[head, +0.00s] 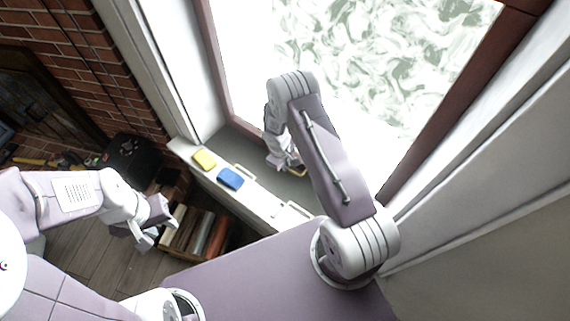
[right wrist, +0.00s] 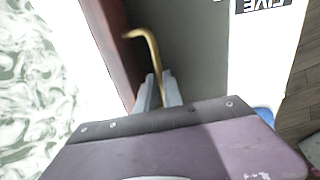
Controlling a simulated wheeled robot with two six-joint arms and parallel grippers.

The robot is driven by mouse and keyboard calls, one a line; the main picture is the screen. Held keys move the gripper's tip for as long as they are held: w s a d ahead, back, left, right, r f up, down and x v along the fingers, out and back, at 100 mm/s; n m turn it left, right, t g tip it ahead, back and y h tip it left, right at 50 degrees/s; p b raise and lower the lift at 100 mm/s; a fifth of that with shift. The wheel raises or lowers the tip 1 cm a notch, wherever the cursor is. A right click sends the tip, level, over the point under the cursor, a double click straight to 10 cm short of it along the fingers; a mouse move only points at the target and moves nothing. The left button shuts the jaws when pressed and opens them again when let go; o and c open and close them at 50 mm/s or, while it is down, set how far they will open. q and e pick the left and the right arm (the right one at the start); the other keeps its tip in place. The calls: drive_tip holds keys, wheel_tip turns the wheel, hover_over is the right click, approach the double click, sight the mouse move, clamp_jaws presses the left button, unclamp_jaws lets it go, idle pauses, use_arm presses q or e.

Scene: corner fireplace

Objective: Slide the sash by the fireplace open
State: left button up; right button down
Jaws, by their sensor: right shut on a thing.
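The window sash has a dark red frame (head: 440,112) around a pane patterned with pale green swirls. Its frame also shows in the right wrist view (right wrist: 118,45). A bent brass handle (right wrist: 152,45) rises by the frame there. My right gripper (right wrist: 158,92) is shut on the brass handle, its two fingers either side of the stem. In the head view my right gripper (head: 288,165) is low at the window, partly hidden by my arm. My left gripper (head: 158,228) is open and empty, above the floor at left, away from the window.
Below are a crate of books (head: 195,232) and a black case (head: 133,158). The brick fireplace wall (head: 75,45) is at upper left.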

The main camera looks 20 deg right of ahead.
idle(0.6)
drive_tip(key=w+d+p+v, duration=0.1)
drive_tip(key=d+p+v, duration=0.1)
drive_tip(key=p+v, duration=0.7)
drive_tip(key=w+d+r+p+v, duration=0.1)
drive_tip(key=w+d+p+v, duration=0.1)
drive_tip(key=p+v, duration=0.8)
drive_tip(key=d+v, duration=0.1)
drive_tip(key=v, duration=0.8)
drive_tip(key=c, duration=1.5)
unclamp_jaws()
drive_tip(key=shift+r, duration=0.1)
